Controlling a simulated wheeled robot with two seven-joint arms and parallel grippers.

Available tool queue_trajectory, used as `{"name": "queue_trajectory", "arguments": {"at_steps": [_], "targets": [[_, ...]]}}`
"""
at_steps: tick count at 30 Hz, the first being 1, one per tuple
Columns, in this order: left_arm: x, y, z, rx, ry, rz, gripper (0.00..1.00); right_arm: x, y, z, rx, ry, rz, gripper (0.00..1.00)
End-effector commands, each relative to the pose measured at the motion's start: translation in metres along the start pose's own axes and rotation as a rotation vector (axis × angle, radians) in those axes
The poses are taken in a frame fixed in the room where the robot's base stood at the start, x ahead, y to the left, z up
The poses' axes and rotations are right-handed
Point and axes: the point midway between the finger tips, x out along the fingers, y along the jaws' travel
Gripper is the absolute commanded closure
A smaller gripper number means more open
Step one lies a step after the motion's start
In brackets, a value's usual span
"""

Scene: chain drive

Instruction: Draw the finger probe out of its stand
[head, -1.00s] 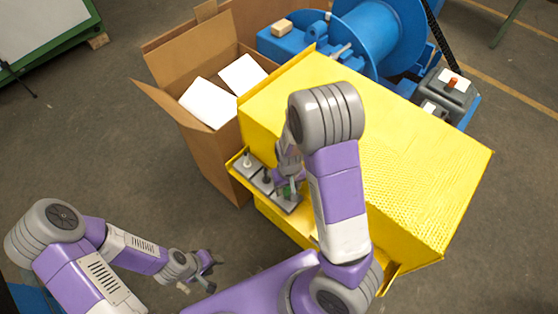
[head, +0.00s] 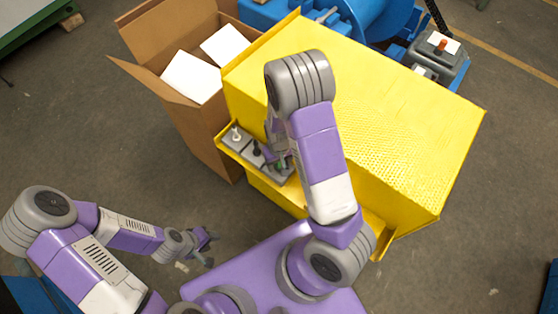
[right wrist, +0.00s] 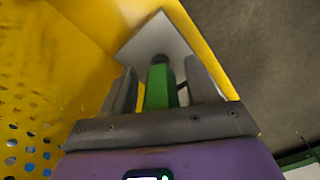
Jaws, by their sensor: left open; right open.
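A green-handled tool, which I take to be the finger probe (right wrist: 158,88), stands in a grey block, its stand (right wrist: 150,38), in the right wrist view. My right gripper (right wrist: 160,68) is open, with one finger on each side of the green handle. Whether the fingers touch it I cannot tell. In the head view, my right gripper (head: 275,160) is over the shelf, and my arm partly hides the green handle (head: 280,166). My left gripper (head: 206,246) is open and empty, low over the floor, away from the shelf.
The stand is on a narrow yellow shelf (head: 232,150) with other grey blocks holding a white piece (head: 236,134) and a dark piece (head: 257,149). The perforated yellow guard (head: 400,130) rises close beside it. An open cardboard box (head: 196,130) stands left of the shelf.

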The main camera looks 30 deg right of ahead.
Motion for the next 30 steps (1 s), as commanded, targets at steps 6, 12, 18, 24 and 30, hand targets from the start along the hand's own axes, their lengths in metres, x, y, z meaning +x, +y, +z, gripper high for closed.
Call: {"name": "queue_trajectory", "arguments": {"at_steps": [6,12,18,24,30], "targets": [[0.0,0.0,0.0,0.0,0.0,0.0,0.57,0.0,0.0,0.0,0.0,0.0,0.0,0.64],[0.0,0.0,0.0,0.0,0.0,0.0,0.57,0.0,0.0,0.0,0.0,0.0,0.0,0.94],[-0.001,0.0,0.0,0.0,0.0,0.0,0.57,-0.001,0.0,0.0,0.0,0.0,0.0,1.0],[-0.009,0.003,0.0,0.0,0.0,0.0,0.57,-0.01,0.0,0.0,-0.001,0.0,0.0,1.0],[-0.018,0.007,0.001,0.0,0.0,0.0,0.57,-0.021,0.0,0.0,-0.001,0.0,0.0,1.0]]}}
